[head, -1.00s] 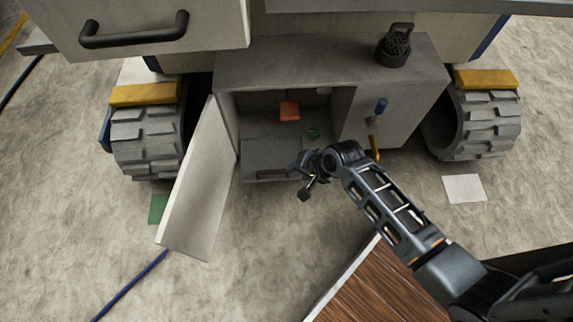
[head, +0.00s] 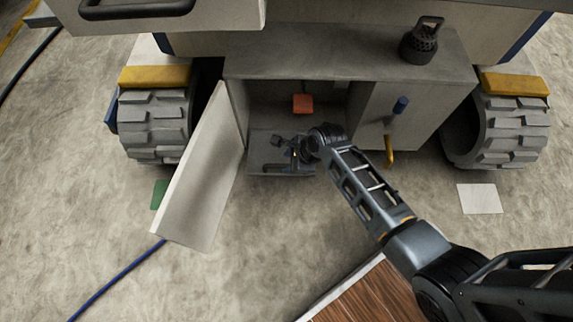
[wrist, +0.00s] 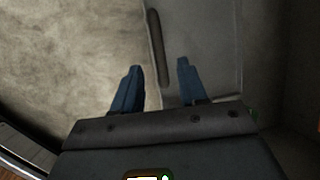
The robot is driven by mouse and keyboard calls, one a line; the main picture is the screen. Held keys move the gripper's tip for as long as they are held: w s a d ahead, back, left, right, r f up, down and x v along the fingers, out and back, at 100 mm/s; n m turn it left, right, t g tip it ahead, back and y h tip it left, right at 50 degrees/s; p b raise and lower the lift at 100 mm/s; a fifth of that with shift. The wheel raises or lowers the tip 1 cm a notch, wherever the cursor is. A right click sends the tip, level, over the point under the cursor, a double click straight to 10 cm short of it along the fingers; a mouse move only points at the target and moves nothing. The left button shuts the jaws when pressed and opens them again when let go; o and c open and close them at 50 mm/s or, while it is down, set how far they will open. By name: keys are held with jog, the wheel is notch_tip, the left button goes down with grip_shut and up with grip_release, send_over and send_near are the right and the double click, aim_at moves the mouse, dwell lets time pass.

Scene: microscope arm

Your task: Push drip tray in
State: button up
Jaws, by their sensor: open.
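The drip tray (head: 262,152) is a flat grey tray at the bottom of the open cabinet, with a dark bar handle along its front edge. In the wrist view the tray (wrist: 215,30) fills the upper right, and its handle (wrist: 157,48) lies just beyond and between the fingertips. My gripper (head: 284,147) is over the front part of the tray, near the handle. My wrist and gripper hide the tray's right part, and contact with the tray cannot be told.
The cabinet door (head: 205,175) stands open at the left. An orange block (head: 303,104) is inside at the back. A yellow handle (head: 390,150) sticks out from the right front panel. Treaded wheels (head: 155,125) flank the cabinet.

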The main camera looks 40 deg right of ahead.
aim_at(283, 166)
jog(key=shift+b+x, duration=0.75)
jog(key=shift+x, duration=1.05)
grip_shut()
